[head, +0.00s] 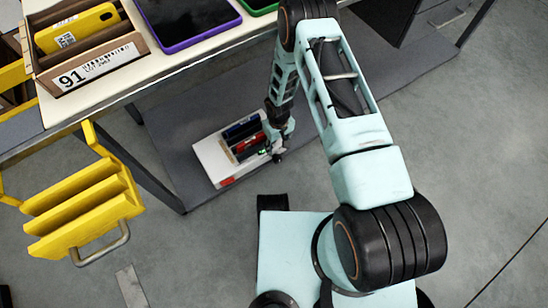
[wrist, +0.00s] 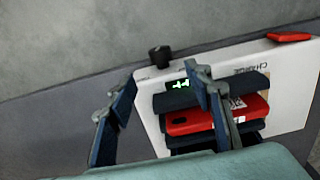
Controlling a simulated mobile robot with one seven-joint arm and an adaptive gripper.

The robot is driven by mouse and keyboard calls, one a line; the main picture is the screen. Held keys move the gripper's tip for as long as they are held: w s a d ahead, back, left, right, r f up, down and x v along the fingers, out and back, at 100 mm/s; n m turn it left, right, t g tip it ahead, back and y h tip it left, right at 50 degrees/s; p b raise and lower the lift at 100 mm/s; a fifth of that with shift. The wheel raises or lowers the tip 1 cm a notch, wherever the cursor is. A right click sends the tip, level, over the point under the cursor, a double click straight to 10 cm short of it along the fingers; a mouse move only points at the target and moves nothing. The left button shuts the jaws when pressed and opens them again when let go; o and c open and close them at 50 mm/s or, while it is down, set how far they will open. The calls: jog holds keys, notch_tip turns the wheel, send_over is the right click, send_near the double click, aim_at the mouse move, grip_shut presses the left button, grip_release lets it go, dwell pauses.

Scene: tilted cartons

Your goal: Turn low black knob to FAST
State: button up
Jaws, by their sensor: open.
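The low black knob (wrist: 159,56) sticks out from the edge of a white charger box (wrist: 292,68) in the wrist view, beside a small lit green display (wrist: 178,84). My gripper (wrist: 160,76) is open, with one finger on each side of the picture's middle. The knob lies beyond the fingertips, roughly between them in the picture, and nothing is held. No FAST mark can be read, and the knob's setting is unclear. In the head view my gripper (head: 279,151) is at the right end of the white box (head: 211,160); the knob cannot be made out there.
A red item (wrist: 190,120) sits in the box's dark slots, close to my right finger. A red piece (wrist: 289,37) is at the box's far corner. The box stands on a low grey shelf (head: 170,125) under a table (head: 160,62). A yellow rack (head: 80,205) stands left.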

aim_at(277, 157)
notch_tip(277, 157, down, 11)
jog(key=b, duration=0.4)
jog(key=shift+f, duration=0.1)
jog(key=shift+c, duration=0.6)
jog(key=c, duration=1)
